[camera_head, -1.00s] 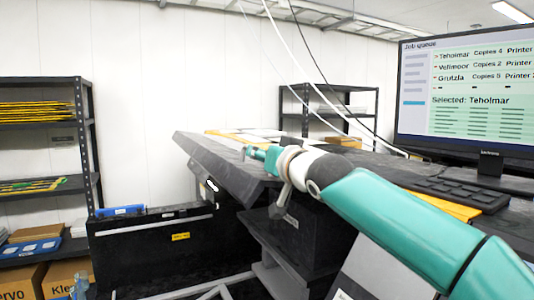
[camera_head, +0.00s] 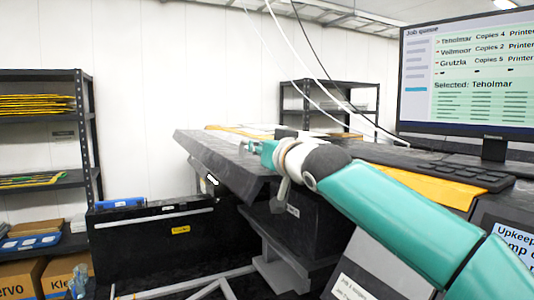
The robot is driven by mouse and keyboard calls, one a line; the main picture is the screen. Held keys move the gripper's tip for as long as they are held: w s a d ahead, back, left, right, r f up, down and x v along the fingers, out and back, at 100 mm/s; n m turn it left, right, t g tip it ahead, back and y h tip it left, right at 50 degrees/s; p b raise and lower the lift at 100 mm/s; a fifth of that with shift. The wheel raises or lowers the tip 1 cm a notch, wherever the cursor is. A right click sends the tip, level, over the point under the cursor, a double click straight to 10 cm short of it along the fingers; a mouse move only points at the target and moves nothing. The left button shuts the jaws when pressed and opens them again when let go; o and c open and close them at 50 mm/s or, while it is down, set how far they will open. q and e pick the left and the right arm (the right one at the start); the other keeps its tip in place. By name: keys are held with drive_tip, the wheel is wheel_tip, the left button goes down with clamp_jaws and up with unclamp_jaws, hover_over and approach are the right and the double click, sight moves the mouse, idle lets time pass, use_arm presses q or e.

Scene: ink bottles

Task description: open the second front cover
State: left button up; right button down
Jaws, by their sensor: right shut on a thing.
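A dark, slanted front cover (camera_head: 205,155) juts out from the black machine in the middle of the head view. My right arm, teal with a pale wrist, reaches in from the right. My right gripper (camera_head: 257,148) is at the upper right part of this cover and is shut on it. The exact contact of the fingers is too small to see. A dark box-like part of the machine (camera_head: 305,222) shows below my wrist. A small greyish-teal piece at the bottom left edge looks like the tip of my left gripper (camera_head: 78,285); its jaws cannot be made out.
A monitor (camera_head: 465,80) and a keyboard (camera_head: 450,178) stand on the right. A black cabinet (camera_head: 150,250) with a blue item (camera_head: 120,203) on top stands left of the machine. Shelves (camera_head: 40,130) with yellow envelopes are at the far left. Pale frame bars cross the bottom.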

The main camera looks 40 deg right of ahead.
drive_tip(key=shift+a+f, duration=0.1)
drive_tip(key=shift+f, duration=0.5)
drive_tip(key=c, duration=1.2)
unclamp_jaws()
drive_tip(key=shift+r, duration=0.1)
